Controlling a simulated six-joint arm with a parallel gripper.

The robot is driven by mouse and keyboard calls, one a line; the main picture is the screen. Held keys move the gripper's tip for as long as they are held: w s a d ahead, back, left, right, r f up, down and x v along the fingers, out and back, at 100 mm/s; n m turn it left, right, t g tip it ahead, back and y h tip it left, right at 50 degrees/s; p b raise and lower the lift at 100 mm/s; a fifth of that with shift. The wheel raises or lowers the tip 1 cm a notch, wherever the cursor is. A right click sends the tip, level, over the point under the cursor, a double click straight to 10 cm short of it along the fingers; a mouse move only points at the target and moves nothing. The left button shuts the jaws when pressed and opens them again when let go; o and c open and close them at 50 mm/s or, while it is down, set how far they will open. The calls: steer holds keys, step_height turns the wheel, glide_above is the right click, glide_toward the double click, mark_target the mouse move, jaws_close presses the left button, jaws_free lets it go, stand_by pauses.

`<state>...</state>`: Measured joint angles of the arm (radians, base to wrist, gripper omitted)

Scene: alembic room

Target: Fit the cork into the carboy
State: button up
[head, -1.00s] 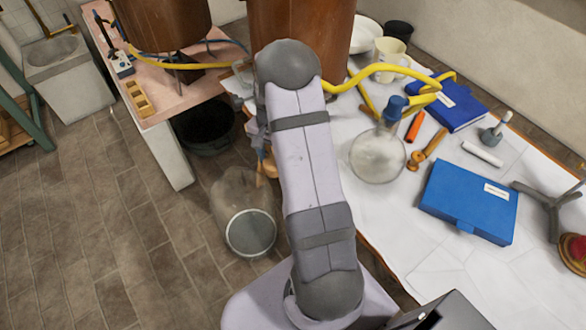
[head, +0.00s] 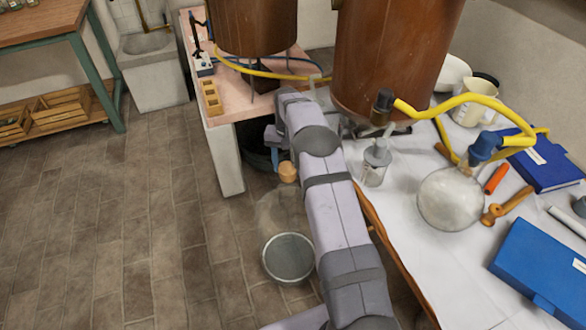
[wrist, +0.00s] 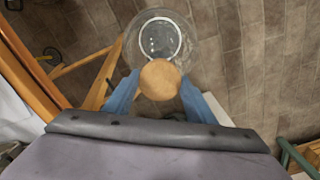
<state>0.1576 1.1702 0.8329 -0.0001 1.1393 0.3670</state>
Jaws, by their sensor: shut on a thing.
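The cork (head: 288,172) is a round tan stopper. My gripper (wrist: 160,88) is shut on it, with a blue finger on each side in the wrist view. The carboy (head: 287,258) is a clear glass vessel on the floor left of my arm, its round base plainest and its upper glass faint. In the head view the cork shows above the carboy. In the wrist view the carboy (wrist: 145,22) lies beyond the cork, which overlaps its near edge. The cork looks apart from the carboy. The carboy's mouth is not clear.
A white-topped table (head: 420,268) with a round flask (head: 450,198), a small bottle (head: 374,166) and blue boxes stands right of my arm. A pink-topped bench (head: 229,107) with copper vessels stands behind. Floor left of the carboy is clear.

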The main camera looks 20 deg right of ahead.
mark_target(288, 181)
steer(key=shift+f, duration=0.1)
steer(key=shift+f+b, duration=1.7)
steer(key=shift+f, duration=0.6)
steer(key=shift+f+b, duration=0.95)
steer(key=shift+f, duration=0.8)
stand_by(3.8)
